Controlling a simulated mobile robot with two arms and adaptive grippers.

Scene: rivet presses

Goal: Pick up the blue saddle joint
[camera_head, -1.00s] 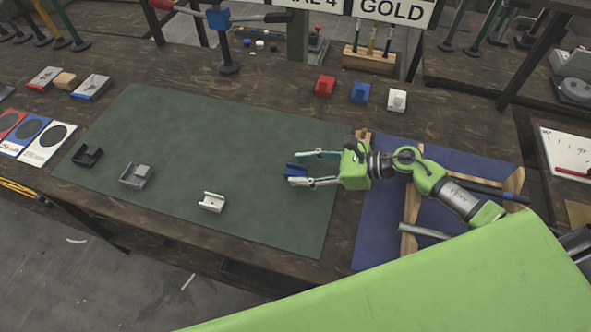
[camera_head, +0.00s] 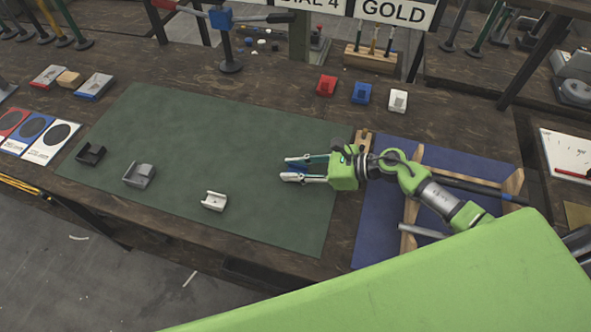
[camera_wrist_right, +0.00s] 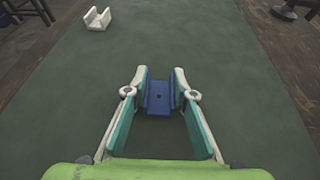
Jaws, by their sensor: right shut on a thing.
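The blue saddle joint (camera_wrist_right: 158,98) is a small U-shaped block between the fingertips of my right gripper (camera_wrist_right: 160,95) in the right wrist view. The fingers are shut on its two sides. In the head view, my right gripper (camera_head: 287,168) points left over the right part of the green mat (camera_head: 200,140). The joint is mostly hidden by the fingers there, with a little blue showing. I cannot tell whether it touches the mat. My left gripper is not in view.
A white saddle joint (camera_head: 214,201), a grey one (camera_head: 140,175) and a black one (camera_head: 90,154) sit on the mat. Red (camera_head: 326,85), blue (camera_head: 361,92) and white (camera_head: 398,100) blocks stand behind it. A blue mat (camera_head: 375,230) with wooden pieces lies right.

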